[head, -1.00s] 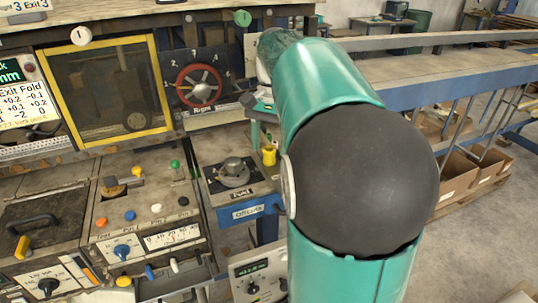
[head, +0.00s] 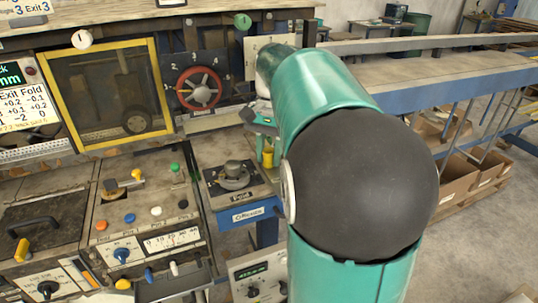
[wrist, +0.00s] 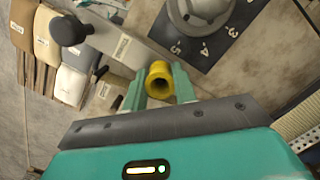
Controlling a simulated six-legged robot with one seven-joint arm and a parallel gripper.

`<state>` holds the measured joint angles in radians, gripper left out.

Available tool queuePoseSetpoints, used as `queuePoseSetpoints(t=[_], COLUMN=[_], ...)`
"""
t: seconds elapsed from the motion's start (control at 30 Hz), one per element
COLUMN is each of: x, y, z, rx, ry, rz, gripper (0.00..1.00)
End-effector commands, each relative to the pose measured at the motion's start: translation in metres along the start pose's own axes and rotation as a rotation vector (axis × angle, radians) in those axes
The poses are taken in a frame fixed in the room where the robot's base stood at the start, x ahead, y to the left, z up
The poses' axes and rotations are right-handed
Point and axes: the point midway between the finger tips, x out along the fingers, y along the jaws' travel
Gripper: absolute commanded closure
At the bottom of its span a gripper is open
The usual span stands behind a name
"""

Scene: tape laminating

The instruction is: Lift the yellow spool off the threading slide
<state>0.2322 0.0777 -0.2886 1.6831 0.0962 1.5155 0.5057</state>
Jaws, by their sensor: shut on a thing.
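The yellow spool (head: 268,156) is at the right end of the small bench, right of the Fold dial, partly covered by my gripper. In the wrist view the spool (wrist: 158,80) shows its open round end between the two green fingers. My gripper (wrist: 160,88) is shut on it, one finger on each side. In the head view my gripper (head: 266,148) points down over the bench's right side. The threading slide cannot be told for sure; a grey bar with a black knob (wrist: 68,30) lies beside the spool in the wrist view. Whether the spool still touches its support cannot be told.
The grey Fold dial (head: 234,175) stands close left of the spool. A red handwheel (head: 199,89) is behind it to the left. A control panel with coloured knobs (head: 157,211) is at the left. Cardboard boxes (head: 455,180) sit under the rail table at right.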

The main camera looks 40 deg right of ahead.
Motion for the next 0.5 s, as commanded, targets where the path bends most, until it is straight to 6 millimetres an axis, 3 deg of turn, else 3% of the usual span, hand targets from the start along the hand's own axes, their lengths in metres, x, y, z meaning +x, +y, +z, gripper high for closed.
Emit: queuePoseSetpoints(t=[0.3, 0.5], x=[-0.031, -0.056], y=[0.000, 0.016], z=[0.004, 0.027], rx=[0.000, -0.001], ry=[0.003, 0.003], rz=[-0.002, -0.004], gripper=[0.94, 0.94])
